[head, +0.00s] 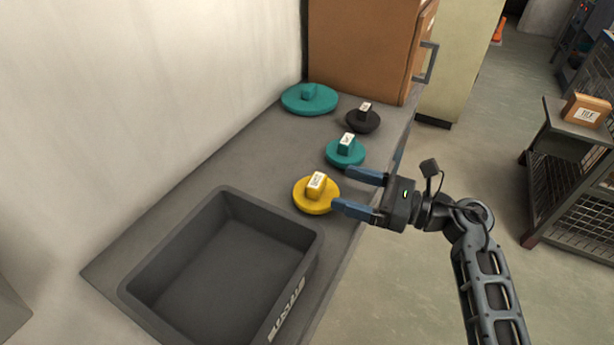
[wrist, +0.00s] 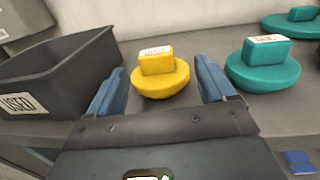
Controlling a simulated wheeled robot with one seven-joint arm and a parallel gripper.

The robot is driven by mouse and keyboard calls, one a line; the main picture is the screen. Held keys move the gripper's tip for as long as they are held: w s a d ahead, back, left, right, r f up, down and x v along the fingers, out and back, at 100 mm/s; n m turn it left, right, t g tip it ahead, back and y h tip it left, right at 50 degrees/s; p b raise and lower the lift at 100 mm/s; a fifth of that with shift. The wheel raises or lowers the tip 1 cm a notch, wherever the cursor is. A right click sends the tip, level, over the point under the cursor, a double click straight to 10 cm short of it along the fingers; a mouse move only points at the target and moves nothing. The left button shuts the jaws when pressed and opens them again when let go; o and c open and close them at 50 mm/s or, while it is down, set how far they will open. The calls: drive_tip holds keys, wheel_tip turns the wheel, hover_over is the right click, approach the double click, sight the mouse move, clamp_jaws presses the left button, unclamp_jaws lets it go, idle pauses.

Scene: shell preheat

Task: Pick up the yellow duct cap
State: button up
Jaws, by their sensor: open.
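The yellow duct cap (head: 314,198) is a round disc with a block handle bearing a white label. It sits on the grey counter (head: 225,170), between the dark bin and a teal cap. In the wrist view the yellow cap (wrist: 160,79) lies ahead, centred between the fingers. My gripper (head: 348,192) is open and empty, with blue fingertips pointing at the cap from the right. In the wrist view my gripper (wrist: 157,90) has one finger on each side of the cap, with gaps visible; the cap appears beyond or level with the tips.
A dark bin (head: 136,298), labelled USED in the wrist view, stands left of the cap. A teal cap (head: 345,153) is close by; a black cap (head: 362,121) and a larger teal cap (head: 309,100) lie farther back. An orange-brown cabinet (head: 360,50) closes the far end.

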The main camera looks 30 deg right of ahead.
sight(323, 185)
drive_tip(key=x, duration=0.2)
drive_tip(key=p+x, duration=0.1)
drive_tip(key=x, duration=0.2)
drive_tip(key=p+x, duration=0.1)
drive_tip(key=x, duration=0.1)
drive_tip(key=shift+s+a+f, duration=0.1)
drive_tip(key=shift+a+f, duration=0.15)
drive_tip(key=shift+a, duration=0.1)
drive_tip(key=shift+c, duration=0.2)
drive_tip(key=c, duration=1.1)
drive_tip(key=shift+r, duration=0.15)
drive_tip(key=shift+c, duration=0.2)
